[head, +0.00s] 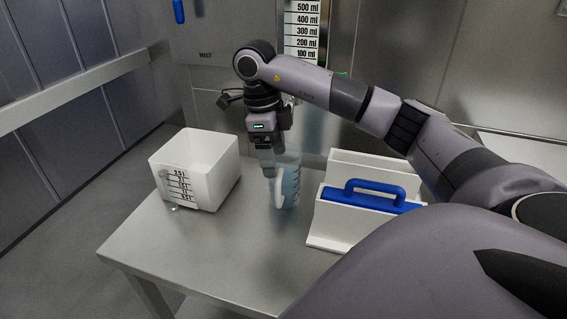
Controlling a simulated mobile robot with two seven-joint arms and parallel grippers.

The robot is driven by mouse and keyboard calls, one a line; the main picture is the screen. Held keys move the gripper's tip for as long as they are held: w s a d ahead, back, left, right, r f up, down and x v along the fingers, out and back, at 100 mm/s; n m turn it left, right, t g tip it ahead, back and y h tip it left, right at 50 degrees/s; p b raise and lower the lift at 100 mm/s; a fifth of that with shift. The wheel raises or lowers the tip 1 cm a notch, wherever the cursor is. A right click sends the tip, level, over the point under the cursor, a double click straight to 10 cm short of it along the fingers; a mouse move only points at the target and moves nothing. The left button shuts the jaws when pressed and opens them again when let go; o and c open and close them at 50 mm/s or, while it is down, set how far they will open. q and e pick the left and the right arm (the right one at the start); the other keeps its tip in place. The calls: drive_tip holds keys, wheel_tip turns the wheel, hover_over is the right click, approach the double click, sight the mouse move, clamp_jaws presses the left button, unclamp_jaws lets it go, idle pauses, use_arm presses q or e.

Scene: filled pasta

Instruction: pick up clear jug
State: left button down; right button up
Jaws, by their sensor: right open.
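The clear jug (286,185) stands upright on the steel table, near the middle of the head view. It is see-through with a blue tint and has marks on its side. My right gripper (268,168) points down at the jug's upper left side, with its fingers at the rim. It is open. I cannot tell whether a finger touches the jug wall, and part of the jug is hidden behind the fingers. My left gripper is not in view.
A white measuring container (213,181) stands left of the jug. A white holder (330,232) with a blue-handled tool (375,191) stands close on the right. The steel table (190,250) is bare in front. A wall is behind.

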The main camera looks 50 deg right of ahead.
sight(283, 184)
drive_tip(key=f, duration=0.5)
drive_tip(key=shift+s+d+f, duration=0.2)
drive_tip(key=shift+s, duration=0.15)
clamp_jaws()
drive_tip(key=shift+r, duration=0.1)
